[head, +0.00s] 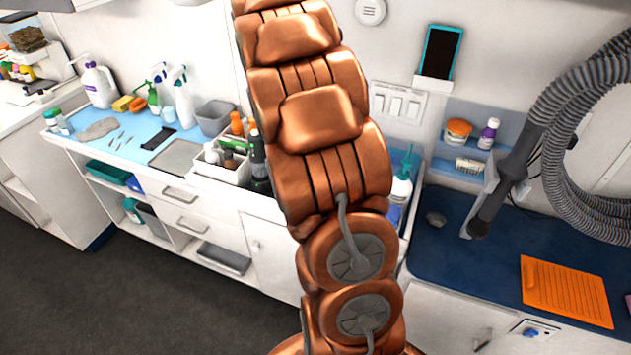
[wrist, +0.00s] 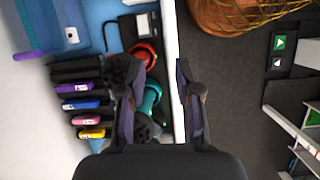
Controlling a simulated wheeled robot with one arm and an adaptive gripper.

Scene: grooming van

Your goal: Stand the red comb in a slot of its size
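My gripper (wrist: 158,85) shows in the wrist view with its two dark fingers spread apart and nothing seen between them. Its fingers are above the edge of a counter. A red rounded item (wrist: 146,53) and a teal ring-shaped item (wrist: 151,98) lie beside the left finger, partly hidden. In the head view the gripper is out of sight.
A blue worktop (head: 575,242) with an orange mat (head: 566,291) is at right, under a grey hose (head: 556,115). A white caddy (head: 222,168) and spray bottles (head: 183,100) stand on the left counter. Dark floor (wrist: 235,90) is open right of the counter edge.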

